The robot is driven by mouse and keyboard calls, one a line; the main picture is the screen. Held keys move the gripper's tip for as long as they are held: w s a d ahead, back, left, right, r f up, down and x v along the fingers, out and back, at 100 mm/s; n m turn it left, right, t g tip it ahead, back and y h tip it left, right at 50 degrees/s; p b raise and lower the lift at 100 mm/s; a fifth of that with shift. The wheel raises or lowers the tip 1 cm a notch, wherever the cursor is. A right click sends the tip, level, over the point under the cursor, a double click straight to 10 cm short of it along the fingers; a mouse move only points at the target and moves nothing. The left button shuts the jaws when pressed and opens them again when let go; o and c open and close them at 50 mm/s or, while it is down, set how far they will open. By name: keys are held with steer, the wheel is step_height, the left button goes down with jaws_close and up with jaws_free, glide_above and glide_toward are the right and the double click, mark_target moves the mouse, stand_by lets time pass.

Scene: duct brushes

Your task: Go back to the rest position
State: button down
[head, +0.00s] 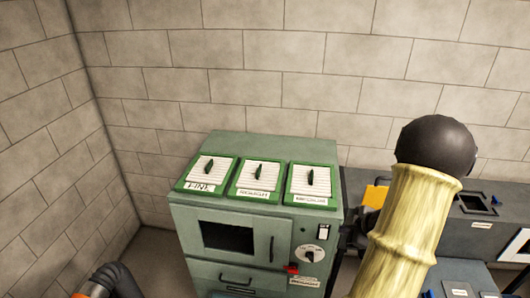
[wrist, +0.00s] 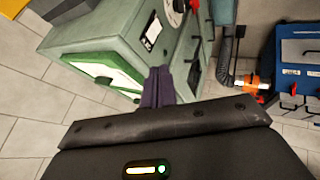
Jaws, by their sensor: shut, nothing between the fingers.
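My gripper (wrist: 160,86) shows in the wrist view as dark purple fingers beyond the black wrist housing. It is shut and holds nothing. It appears in front of the green cabinet (wrist: 95,38); whether it touches the cabinet cannot be told. In the head view my pale yellow arm with a black rounded joint rises at the right, and my gripper is not visible there. The green cabinet (head: 187,222) stands against the back wall. Its top carries three green-framed white panels with dark handles, the left one (head: 207,173) labelled FINE.
A dark grey unit (head: 485,235) stands right of the cabinet, partly behind my arm. A black hose (head: 112,280) with an orange ring is at the lower left. The wrist view shows a blue cabinet (wrist: 301,45) and a hose (wrist: 226,62). Block walls close the back and left.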

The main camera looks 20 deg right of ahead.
steer(key=w+a+r+m+g+h+b, duration=0.1)
steer(key=w+a+m+b, duration=0.1)
steer(key=a, duration=0.3)
steer(key=w+a+r+m+h+b, duration=0.1)
steer(key=w+a+r+m+h, duration=0.15)
steer(key=a, duration=0.35)
steer(key=s+a+m+g+y+b, duration=0.1)
steer(key=s+a+m+g, duration=0.1)
steer(key=s+a, duration=0.3)
steer(key=s+a+f+m+g+y+b, duration=0.1)
steer(key=s+a+m, duration=0.3)
steer(key=a, duration=1)
steer(key=shift+s+f+g+b, duration=0.3)
steer(key=shift+s+g+b, duration=0.25)
steer(key=shift+s, duration=0.4)
steer(key=shift+y, duration=0.25)
